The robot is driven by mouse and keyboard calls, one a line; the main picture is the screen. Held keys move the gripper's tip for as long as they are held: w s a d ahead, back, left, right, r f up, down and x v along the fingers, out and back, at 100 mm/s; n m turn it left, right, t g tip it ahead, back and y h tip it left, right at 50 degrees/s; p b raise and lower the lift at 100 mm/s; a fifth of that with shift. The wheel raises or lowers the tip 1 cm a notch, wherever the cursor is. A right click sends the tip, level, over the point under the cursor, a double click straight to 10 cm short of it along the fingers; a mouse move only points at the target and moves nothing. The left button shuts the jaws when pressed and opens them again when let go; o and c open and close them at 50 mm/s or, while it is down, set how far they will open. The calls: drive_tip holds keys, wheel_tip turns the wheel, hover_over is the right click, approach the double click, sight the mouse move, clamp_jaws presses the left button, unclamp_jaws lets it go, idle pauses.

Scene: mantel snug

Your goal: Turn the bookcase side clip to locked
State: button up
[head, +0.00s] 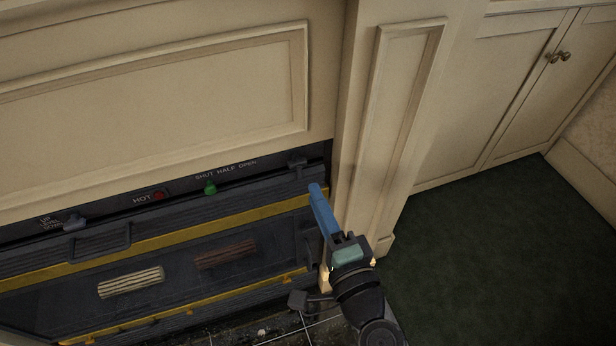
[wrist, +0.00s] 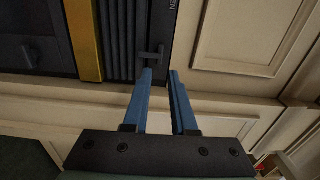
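A small dark T-shaped clip (head: 297,162) sits at the right end of the black strip above the grate, on the side towards the cabinets. I take it for the side clip; I can read no locked mark by it. It also shows in the wrist view (wrist: 151,56), just beyond the left fingertip. My gripper (head: 316,187) is below and right of the clip in the head view. In the wrist view my gripper (wrist: 161,72) has its two blue fingers apart, with pale panelling between them and nothing held. I cannot tell whether a fingertip touches the clip.
The strip also carries a green knob (head: 210,187) under "SHUT HALF OPEN", a red light (head: 158,196) by "HOT" and a grey lever (head: 74,222). A pale pilaster (head: 392,110) stands close right of my gripper. Green carpet (head: 480,250) lies open at the right.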

drive_tip(key=v, duration=0.5)
drive_tip(key=shift+s+d, duration=0.1)
drive_tip(key=shift+s, duration=0.2)
